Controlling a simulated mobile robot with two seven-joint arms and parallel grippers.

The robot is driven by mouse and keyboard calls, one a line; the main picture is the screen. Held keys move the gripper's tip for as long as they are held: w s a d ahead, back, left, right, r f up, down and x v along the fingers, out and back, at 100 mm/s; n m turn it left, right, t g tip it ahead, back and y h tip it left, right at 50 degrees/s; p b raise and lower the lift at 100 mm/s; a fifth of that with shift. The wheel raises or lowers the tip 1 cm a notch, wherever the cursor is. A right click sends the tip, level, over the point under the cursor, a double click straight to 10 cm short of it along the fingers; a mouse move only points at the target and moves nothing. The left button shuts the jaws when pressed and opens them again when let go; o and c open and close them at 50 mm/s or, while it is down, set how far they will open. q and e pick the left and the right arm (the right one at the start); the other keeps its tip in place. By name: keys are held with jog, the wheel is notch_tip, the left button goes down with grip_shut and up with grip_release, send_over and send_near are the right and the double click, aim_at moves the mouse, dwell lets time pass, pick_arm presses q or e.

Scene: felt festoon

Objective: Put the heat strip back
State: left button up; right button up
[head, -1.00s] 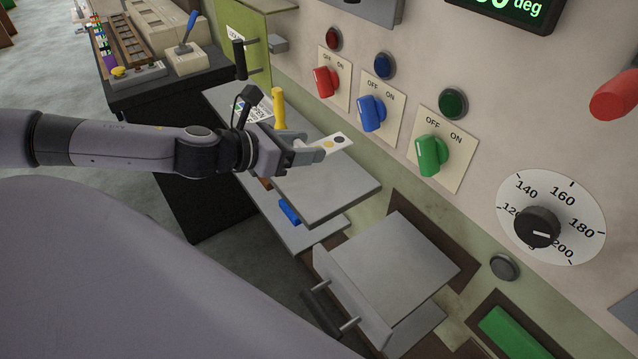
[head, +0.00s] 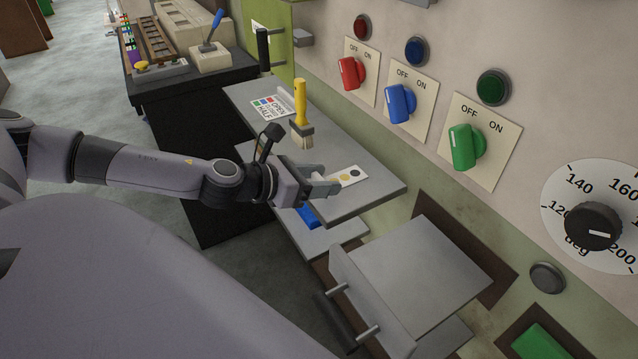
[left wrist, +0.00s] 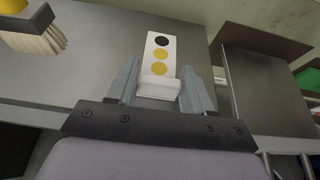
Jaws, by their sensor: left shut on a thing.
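The heat strip (head: 348,177) is a small white strip with one black dot and yellow dots. My left gripper (head: 328,186) is shut on its near end. In the left wrist view the strip (left wrist: 160,55) points away from me between the two fingers (left wrist: 158,88), with the black dot at the far end. The strip is at or just above the grey shelf (head: 365,195); I cannot tell whether it touches. My right gripper is not in view.
A yellow-handled brush (head: 301,110) and a printed card (head: 272,107) are on the shelf. A blue item (head: 307,215) lies below it. An open drawer with a handle (head: 335,320) stands nearer. Red (head: 350,73), blue (head: 399,103) and green (head: 462,148) knobs line the wall.

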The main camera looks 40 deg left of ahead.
pick_arm(q)
jog(key=o, duration=1.1)
jog(key=shift+r, duration=0.1)
jog(key=shift+s+a+r, duration=0.1)
jog(key=shift+s+a, duration=0.2)
jog(key=shift+s, duration=0.15)
jog(key=b+v, duration=0.6)
jog(key=v, duration=0.5)
jog(key=shift+d, duration=0.1)
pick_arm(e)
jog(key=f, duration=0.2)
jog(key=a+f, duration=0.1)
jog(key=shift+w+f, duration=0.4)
